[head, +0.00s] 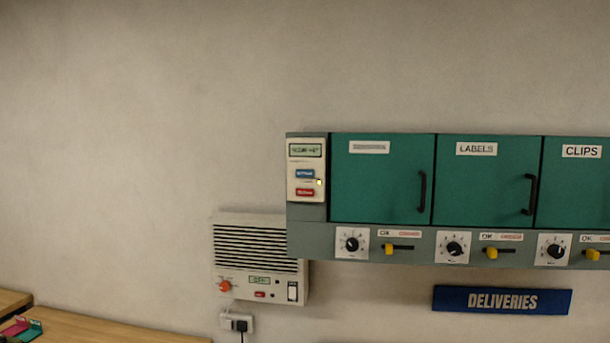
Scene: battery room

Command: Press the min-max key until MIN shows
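A pale control panel (306,170) is at the left end of the green wall cabinet in the head view. It has a small display (305,150) whose text is too blurred to read. Below are a blue key (305,173) and a red key (305,192), with a small lit yellow lamp (319,182) beside them. Their labels are too small to read, so I cannot tell which, if either, is the min-max key. A vented wall unit (230,262) below left also has a small display (260,280) and a red key (260,294). Neither gripper is in view.
The cabinet has green doors (380,190) with black handles, and dials and yellow sliders below. A blue DELIVERIES sign (502,300) hangs beneath. A wooden worktop (110,330) is at lower left with small coloured items (22,328). The wall at left is bare.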

